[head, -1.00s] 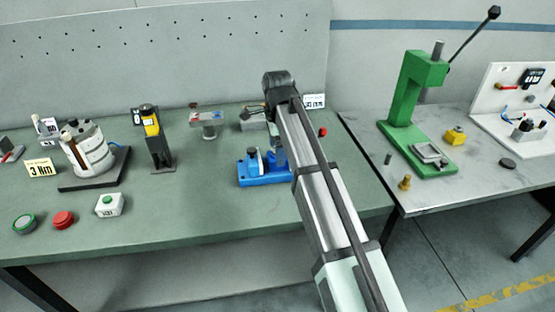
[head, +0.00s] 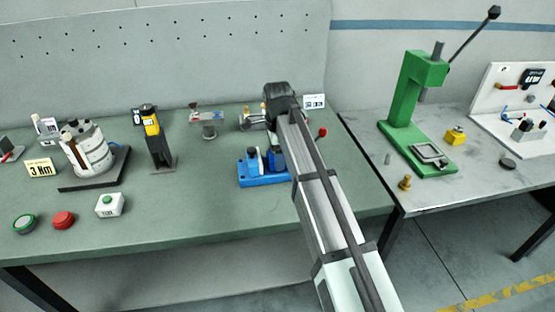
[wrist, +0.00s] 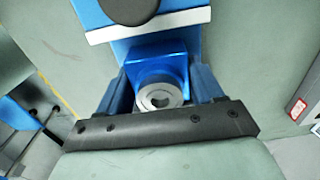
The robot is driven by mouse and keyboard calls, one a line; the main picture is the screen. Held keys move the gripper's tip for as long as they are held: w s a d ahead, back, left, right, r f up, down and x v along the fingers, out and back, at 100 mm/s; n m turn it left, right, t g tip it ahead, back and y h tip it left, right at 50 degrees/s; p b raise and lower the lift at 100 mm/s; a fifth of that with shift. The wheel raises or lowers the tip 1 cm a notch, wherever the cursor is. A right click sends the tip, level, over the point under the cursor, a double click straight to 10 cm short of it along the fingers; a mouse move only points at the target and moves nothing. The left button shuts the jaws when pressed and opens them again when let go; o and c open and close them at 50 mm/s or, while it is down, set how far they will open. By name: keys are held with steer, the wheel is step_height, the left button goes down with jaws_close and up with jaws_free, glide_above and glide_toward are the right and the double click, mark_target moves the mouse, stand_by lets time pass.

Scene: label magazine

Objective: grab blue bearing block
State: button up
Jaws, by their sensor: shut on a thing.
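The blue bearing block (wrist: 157,66) shows in the middle of the wrist view, with a round metal bearing ring (wrist: 158,96) in it. My gripper (wrist: 160,78) has one finger on each side of the block and is shut on it. In the head view my arm hides most of the gripper and the block.
A blue fixture (head: 265,180) with a dark-topped post stands at the bench's middle, beside my arm; in the wrist view a blue body with a silver edge (wrist: 150,25) lies just beyond the block. A yellow-and-black device (head: 152,125) stands to the left. A green press (head: 405,100) is on the right bench.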

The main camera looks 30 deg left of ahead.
steer(key=c, duration=0.4)
steer(key=shift+c, duration=0.3)
